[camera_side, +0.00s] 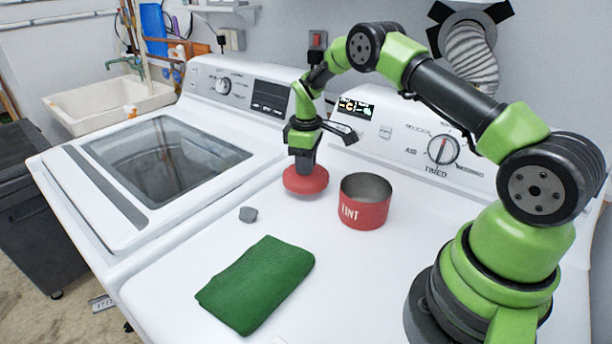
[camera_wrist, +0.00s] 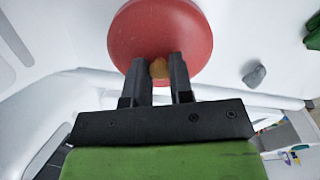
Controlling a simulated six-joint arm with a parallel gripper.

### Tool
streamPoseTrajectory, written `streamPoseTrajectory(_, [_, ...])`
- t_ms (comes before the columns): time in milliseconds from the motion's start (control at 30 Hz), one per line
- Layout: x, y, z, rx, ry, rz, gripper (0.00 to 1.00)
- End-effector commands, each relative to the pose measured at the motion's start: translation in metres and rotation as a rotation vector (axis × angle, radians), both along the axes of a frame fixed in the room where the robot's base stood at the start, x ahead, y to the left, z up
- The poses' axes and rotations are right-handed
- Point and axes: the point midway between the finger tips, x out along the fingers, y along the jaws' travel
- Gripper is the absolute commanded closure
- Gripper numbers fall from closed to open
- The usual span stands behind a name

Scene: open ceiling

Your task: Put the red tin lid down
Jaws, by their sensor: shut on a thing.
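The red tin lid (camera_side: 305,182) is a round red disc at the back of the white dryer top, left of the red tin. My gripper (camera_side: 302,165) is above it, pointing down, shut on the lid's knob. In the wrist view the lid (camera_wrist: 160,32) lies beyond the fingertips, and a tan knob (camera_wrist: 159,68) shows between the two fingers of my gripper (camera_wrist: 158,75). The lid is at or just above the dryer top; I cannot tell whether it touches. The red tin (camera_side: 364,212) stands upright and open, its lettering facing front.
A folded green cloth (camera_side: 257,284) lies at the front of the dryer top (camera_side: 400,290). The washer (camera_side: 165,160) stands to the left. Bare white surface surrounds the cloth and tin.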

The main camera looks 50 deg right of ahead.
Motion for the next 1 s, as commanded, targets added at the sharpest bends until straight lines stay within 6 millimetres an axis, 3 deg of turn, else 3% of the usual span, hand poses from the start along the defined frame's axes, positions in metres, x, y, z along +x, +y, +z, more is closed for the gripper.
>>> streamPoseTrajectory(233, [-0.001, 0.0, -0.033, 0.001, 0.002, -0.001, 1.0])
streamPoseTrajectory(633, [0.0, 0.0, -0.038, 0.001, -0.001, -0.001, 1.0])
streamPoseTrajectory(667, [0.0, 0.0, -0.038, 0.0, -0.001, -0.001, 0.74])
streamPoseTrajectory(767, [0.0, 0.0, -0.038, 0.0, -0.001, -0.001, 0.53])
streamPoseTrajectory(1000, [0.0, 0.0, -0.037, 0.001, -0.001, -0.001, 0.53])
